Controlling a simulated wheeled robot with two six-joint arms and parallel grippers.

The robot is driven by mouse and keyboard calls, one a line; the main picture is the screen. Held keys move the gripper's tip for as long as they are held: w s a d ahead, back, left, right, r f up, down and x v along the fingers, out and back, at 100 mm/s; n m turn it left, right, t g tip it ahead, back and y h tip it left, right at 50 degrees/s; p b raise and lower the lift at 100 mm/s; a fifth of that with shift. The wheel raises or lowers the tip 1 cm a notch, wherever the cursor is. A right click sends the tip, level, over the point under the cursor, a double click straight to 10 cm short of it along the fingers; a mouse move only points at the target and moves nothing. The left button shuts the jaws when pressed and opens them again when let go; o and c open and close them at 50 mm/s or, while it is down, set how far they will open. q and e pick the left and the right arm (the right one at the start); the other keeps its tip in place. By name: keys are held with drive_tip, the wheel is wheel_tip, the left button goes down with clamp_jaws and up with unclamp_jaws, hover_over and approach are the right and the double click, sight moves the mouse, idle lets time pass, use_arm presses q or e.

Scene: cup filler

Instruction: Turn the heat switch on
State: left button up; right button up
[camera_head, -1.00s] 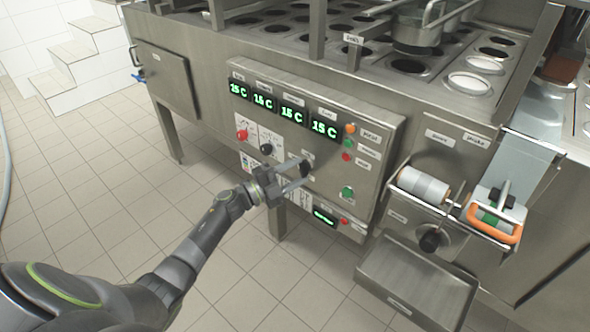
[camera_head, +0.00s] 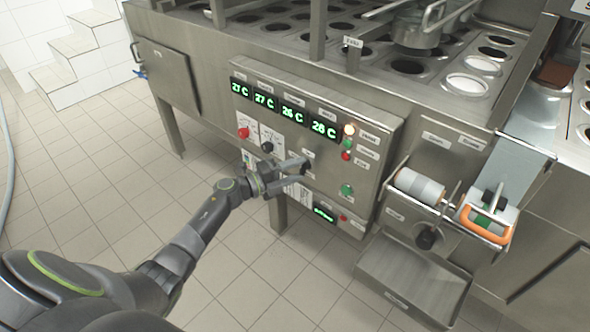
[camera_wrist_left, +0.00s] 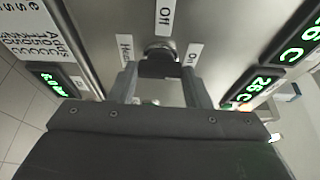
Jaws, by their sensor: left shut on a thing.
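The heat switch is a dark rotary knob (camera_wrist_left: 158,63) on the steel control panel (camera_head: 375,140). In the left wrist view it sits among labels: "Off" above, "On" (camera_wrist_left: 191,53) at right, and one partly readable label at left. My left gripper (camera_head: 299,172) is shut on the knob, one finger on each side; in the head view it largely covers the knob. The green displays (camera_head: 280,110) read 27 C, 27 C, 26 C and 28 C. My right gripper is not in view.
A red knob (camera_head: 243,132) and a black knob (camera_head: 267,147) are left of my gripper. Green (camera_head: 346,189) and red buttons are to its right. A roller (camera_head: 419,185) and an orange-rimmed holder (camera_head: 483,225) stand out further right.

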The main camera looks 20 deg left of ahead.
use_arm(q)
drive_tip(key=o, duration=1)
drive_tip(key=v, duration=1.7)
drive_tip(key=shift+s+r, duration=0.1)
drive_tip(key=shift+s, duration=0.1)
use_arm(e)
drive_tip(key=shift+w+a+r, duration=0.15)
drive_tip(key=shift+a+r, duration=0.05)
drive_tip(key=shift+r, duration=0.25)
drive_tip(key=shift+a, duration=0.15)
